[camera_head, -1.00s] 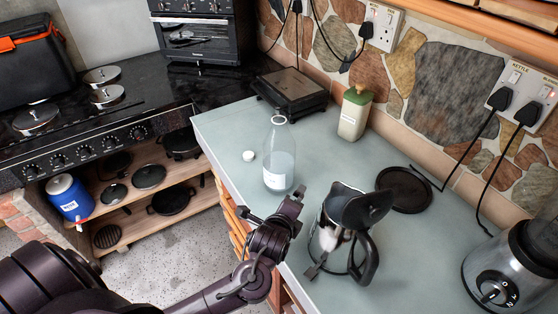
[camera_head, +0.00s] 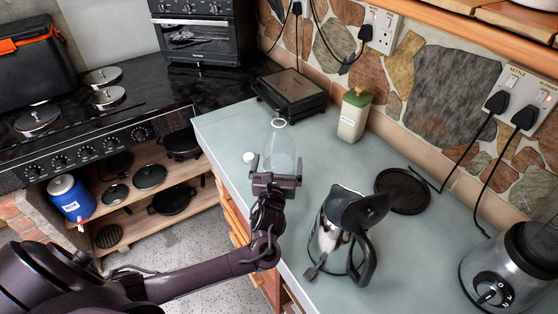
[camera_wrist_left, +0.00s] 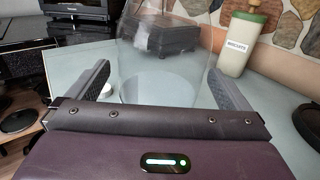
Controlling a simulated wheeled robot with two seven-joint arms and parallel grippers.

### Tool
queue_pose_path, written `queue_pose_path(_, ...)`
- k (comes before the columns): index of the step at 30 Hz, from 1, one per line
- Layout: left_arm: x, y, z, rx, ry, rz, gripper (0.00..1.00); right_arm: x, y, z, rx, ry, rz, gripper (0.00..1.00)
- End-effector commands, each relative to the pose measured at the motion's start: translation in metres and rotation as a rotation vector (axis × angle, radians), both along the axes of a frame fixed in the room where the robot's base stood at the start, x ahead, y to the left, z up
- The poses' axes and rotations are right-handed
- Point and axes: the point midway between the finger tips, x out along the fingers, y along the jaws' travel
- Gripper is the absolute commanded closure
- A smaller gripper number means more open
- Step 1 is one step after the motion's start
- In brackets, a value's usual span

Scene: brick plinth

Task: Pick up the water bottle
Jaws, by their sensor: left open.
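The water bottle (camera_head: 280,140) is clear glass, stands upright on the pale counter (camera_head: 225,130), and is partly filled. My left gripper (camera_head: 277,163) is at the bottle's near side and hides its lower part in the head view. In the left wrist view the bottle (camera_wrist_left: 158,60) stands between the two spread fingers of my left gripper (camera_wrist_left: 160,82), with a visible gap on each side. The gripper is open. The bottle's top is cut off there. My right gripper is not in view.
A small white cap (camera_head: 249,157) lies left of the bottle. A steel kettle (camera_head: 330,238) with a black handle stands at the right, near a round black base (camera_head: 402,190). A green-topped container (camera_head: 355,113) and a black appliance (camera_head: 291,90) stand behind. A blender (camera_head: 500,280) stands far right.

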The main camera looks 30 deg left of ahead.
Motion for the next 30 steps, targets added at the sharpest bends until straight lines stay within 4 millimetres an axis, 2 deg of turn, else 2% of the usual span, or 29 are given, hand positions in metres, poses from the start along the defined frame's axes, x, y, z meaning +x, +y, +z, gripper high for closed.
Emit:
queue_pose_path(1,0.007,0.002,0.003,0.0,0.0,0.002,0.0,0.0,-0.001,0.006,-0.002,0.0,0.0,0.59)
queue_pose_path(6,0.024,0.008,0.001,-0.001,0.0,0.0,0.0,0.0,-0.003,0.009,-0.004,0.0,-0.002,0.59)
queue_pose_path(14,0.027,0.009,-0.001,-0.003,0.001,-0.001,0.0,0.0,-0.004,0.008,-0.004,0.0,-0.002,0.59)
queue_pose_path(27,0.026,0.009,-0.001,-0.003,0.001,-0.001,0.56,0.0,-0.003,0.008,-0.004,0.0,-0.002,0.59)
queue_pose_path(30,0.027,0.01,0.002,-0.002,-0.005,0.0,0.65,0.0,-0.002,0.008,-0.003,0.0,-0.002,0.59)
